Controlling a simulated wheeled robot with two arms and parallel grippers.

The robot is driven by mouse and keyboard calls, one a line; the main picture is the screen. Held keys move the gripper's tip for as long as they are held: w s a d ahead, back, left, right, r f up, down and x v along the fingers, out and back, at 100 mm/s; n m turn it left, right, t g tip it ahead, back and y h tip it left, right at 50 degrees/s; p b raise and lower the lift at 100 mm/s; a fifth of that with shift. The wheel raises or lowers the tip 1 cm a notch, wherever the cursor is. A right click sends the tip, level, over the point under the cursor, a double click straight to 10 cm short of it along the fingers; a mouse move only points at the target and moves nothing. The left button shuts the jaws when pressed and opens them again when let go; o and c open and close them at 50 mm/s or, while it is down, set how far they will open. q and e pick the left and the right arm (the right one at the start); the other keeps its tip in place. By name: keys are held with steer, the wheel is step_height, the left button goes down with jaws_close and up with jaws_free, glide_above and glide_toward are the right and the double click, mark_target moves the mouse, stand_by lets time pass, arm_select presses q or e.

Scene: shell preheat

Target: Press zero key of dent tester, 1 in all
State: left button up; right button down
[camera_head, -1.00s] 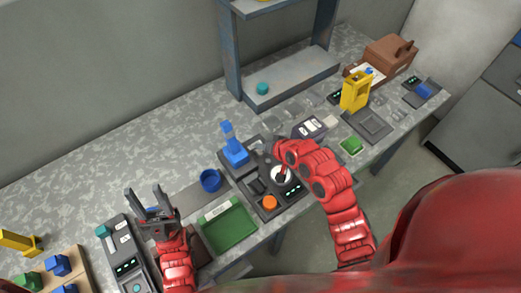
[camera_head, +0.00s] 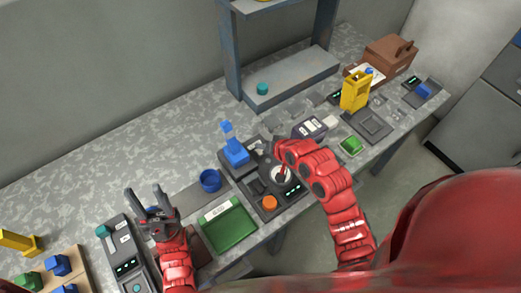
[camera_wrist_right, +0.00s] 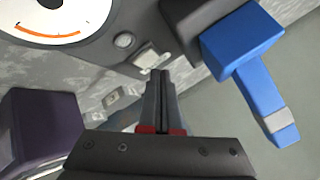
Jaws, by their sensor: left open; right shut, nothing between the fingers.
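The dent tester appears to be the dark unit with a white dial (camera_head: 280,175) and an orange button (camera_head: 270,202) on the bench. In the right wrist view, its dial (camera_wrist_right: 55,18) has an orange arc, and a small round grey button (camera_wrist_right: 124,41) sits beside it. I cannot read a zero label. My right gripper (camera_head: 279,152) is over the dial area; in the wrist view its shut, empty fingers (camera_wrist_right: 160,75) point toward the dial face's right side. Whether they touch anything cannot be told. My left gripper (camera_head: 147,200) is open and empty at the left.
A blue lever device (camera_head: 235,150) stands behind the dial unit, with a blue cup (camera_head: 210,181) and green tray (camera_head: 228,226) to its left. A yellow device (camera_head: 356,92) and green block (camera_head: 351,145) stand right. Bare bench lies at the back left.

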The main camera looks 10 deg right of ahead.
steer(key=shift+f, duration=0.4)
steer(key=shift+f+b, duration=0.35)
steer(key=shift+b, duration=0.1)
stand_by(0.6)
steer(key=shift+s+f, duration=0.1)
steer(key=shift+f, duration=0.15)
stand_by(0.4)
steer(key=shift+r, duration=0.1)
steer(key=shift+w+r+p, duration=0.2)
steer(key=shift+r+p, duration=0.1)
steer(key=shift+r, duration=0.5)
